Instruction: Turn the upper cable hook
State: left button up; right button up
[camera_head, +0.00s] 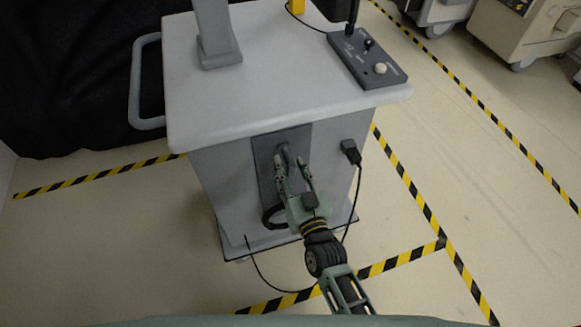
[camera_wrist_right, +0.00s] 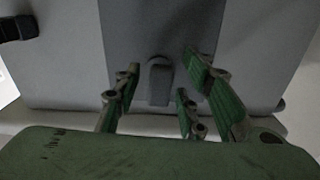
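The upper cable hook (camera_head: 284,149) is a small grey peg on a dark grey panel (camera_head: 267,150) on the cart's front face. In the right wrist view the hook (camera_wrist_right: 159,84) hangs downward between the finger pads. My right gripper (camera_head: 291,165) is in front of the panel with its fingers spread. It is open and empty, with visible gaps on both sides of the hook in the right wrist view. A black cable loop (camera_head: 272,216) shows low on the panel; any lower hook is hidden. My left gripper is not in view.
The grey cart (camera_head: 265,95) carries a control box (camera_head: 368,58) and a post (camera_head: 214,30). A black plug (camera_head: 351,152) sits on its front, right of my gripper, with a cable hanging to the floor. Yellow-black tape marks the floor; other carts stand top right.

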jog(key=shift+w, duration=0.15)
grip_shut()
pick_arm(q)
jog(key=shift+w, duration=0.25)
